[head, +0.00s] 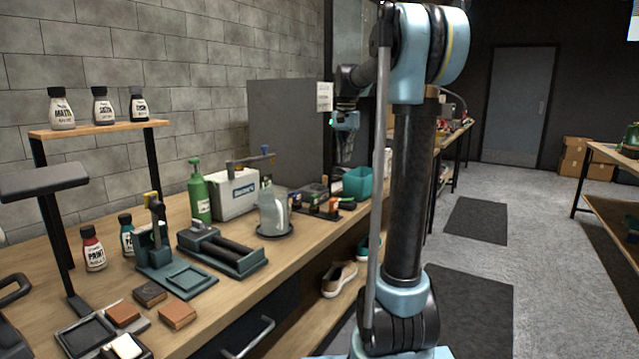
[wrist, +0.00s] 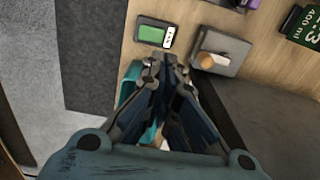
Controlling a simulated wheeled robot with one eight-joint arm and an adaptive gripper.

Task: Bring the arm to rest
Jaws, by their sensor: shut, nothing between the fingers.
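My gripper (head: 344,150) hangs over the far part of the workbench (head: 240,262) in the head view, close to the grey upright panel, pointing down. My light blue and black arm rises in front of the bench and bends toward it. In the wrist view my gripper (wrist: 168,70) is shut, its fingertips together and nothing between them. Below it in that view lie a teal bin (wrist: 128,85), partly hidden by the fingers, and a small device with a green screen (wrist: 153,33).
The teal bin also shows in the head view (head: 357,184). A grey panel (head: 290,125) stands behind the bench. A green bottle (head: 199,192), a white box (head: 234,200) and a shelf with paint bottles (head: 100,128) are farther left. Open floor (head: 540,230) lies to the right.

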